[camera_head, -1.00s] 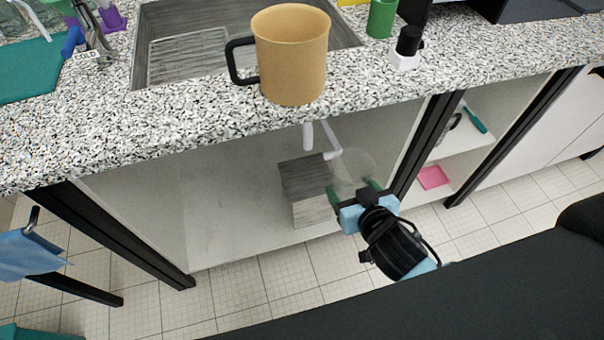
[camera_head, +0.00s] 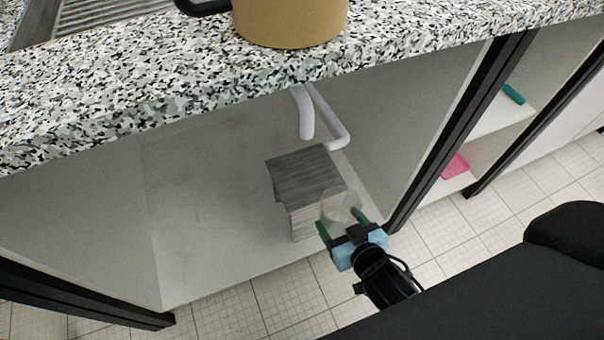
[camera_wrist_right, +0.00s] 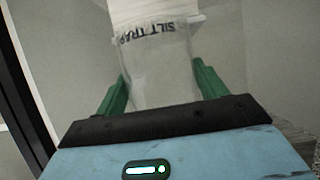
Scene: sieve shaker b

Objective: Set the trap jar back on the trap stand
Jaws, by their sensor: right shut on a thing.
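The trap jar (camera_head: 341,207) is a clear, see-through cup. My right gripper (camera_head: 341,225) is shut on it, with green fingers on either side. In the right wrist view the jar (camera_wrist_right: 160,75) stands between the fingers (camera_wrist_right: 160,85) and bears the words "SILT TRAP". The trap stand, apparently the grey wood-grain block (camera_head: 303,174), is in the cabinet under the counter. The jar is at its front right corner and overlaps it in the head view; I cannot tell whether they touch. My left gripper is not in view.
White drain pipes (camera_head: 306,115) hang above and behind the stand. A dark cabinet post (camera_head: 455,135) stands close right of my right gripper. The cabinet floor (camera_head: 215,265) left of the stand is clear.

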